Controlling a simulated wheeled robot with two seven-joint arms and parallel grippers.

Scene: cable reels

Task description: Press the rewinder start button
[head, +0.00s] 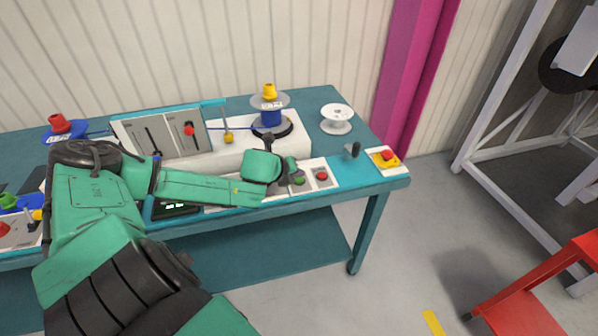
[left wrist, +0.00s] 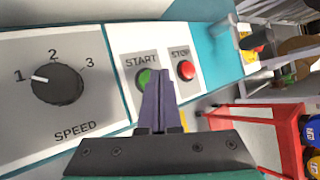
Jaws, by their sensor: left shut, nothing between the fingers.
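The green START button (head: 299,181) sits on the light panel at the front edge of the teal bench. It also shows in the left wrist view (left wrist: 144,79), partly covered by my fingers. The red STOP button (head: 322,175) is just to its right, and it shows in the left wrist view too (left wrist: 186,70). My left gripper (head: 291,169) is shut and empty over the panel, close to the START button. In the left wrist view its fingertips (left wrist: 158,82) overlap the button's right side. I cannot tell whether they touch it. My right gripper is not in view.
A SPEED knob (left wrist: 57,85) is left of START. The rewinder reel (head: 269,102) with blue cable stands behind my gripper. An empty white spool (head: 337,118), a black-handled lever (head: 353,149) and a yellow-based emergency stop (head: 384,159) are to the right. A red stand (head: 540,290) is on the floor.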

